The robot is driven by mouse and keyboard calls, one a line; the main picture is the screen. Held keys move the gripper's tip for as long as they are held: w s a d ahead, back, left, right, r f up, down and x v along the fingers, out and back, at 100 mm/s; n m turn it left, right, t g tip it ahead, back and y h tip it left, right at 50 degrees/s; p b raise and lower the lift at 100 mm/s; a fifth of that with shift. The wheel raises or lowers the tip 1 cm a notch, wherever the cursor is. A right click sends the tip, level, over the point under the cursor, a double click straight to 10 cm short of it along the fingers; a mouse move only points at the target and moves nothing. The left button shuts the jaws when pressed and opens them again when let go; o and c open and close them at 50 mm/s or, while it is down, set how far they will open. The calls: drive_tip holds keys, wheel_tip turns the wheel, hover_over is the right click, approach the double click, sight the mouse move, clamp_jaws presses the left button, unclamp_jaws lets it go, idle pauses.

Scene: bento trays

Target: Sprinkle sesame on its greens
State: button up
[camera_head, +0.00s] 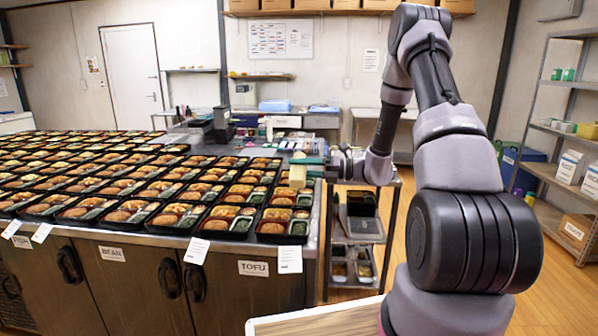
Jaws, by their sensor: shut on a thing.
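Many black bento trays stand in rows on the long counter (200,241). Each of the front trays has brown and orange food and a compartment of dark greens; the front right tray's greens (299,228) are clear to see. My gripper (306,167) reaches in from the right over the counter's right edge, with teal fingers. It is shut on a small beige thing (297,177), which is above or among the right-end trays. I cannot tell whether this is the sesame container. No sesame can be made out on the greens.
Cabinet labels read BEAN (112,254) and TOFU (254,268); paper slips (290,259) hang at the counter's front edge. A cart (356,235) with containers stands right of the counter. Shelves (570,130) are at far right. Wooden floor is free between.

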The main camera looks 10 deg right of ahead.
drive_tip(key=n, duration=0.2)
drive_tip(key=r+n, duration=0.1)
drive_tip(key=n, duration=0.8)
drive_tip(key=shift+r, duration=0.35)
